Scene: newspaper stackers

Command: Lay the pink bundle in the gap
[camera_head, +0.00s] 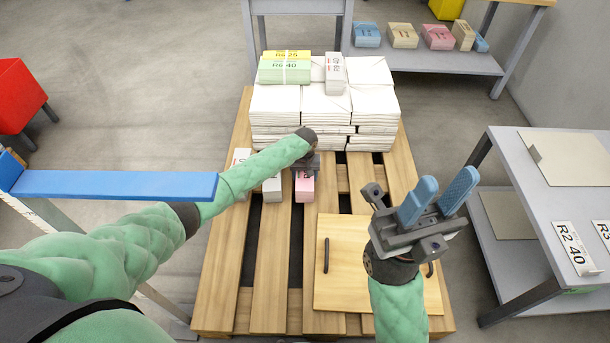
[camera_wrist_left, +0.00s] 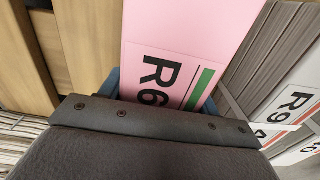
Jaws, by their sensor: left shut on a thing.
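The pink bundle (camera_head: 305,187) is in front of the white stack, over the pallet, partly hidden by my left arm. My left gripper (camera_head: 304,166) is shut on it. In the left wrist view the pink bundle (camera_wrist_left: 190,40) shows a label reading R6 and a green bar, with the blue fingers at its sides. Pale labelled bundles (camera_head: 271,187) are to its left in the head view. I cannot tell which space is the gap, or whether the pink bundle touches the pallet. My right gripper (camera_head: 441,188) is open and empty over the pallet's right side.
The wooden pallet (camera_head: 222,285) carries the white stack (camera_head: 277,104), topped by a green bundle (camera_head: 284,72) and a grey one (camera_head: 335,75). A wooden board with handles (camera_head: 345,285) lies at the front. A grey table (camera_head: 500,160) stands right, a shelf with bundles (camera_head: 455,62) behind.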

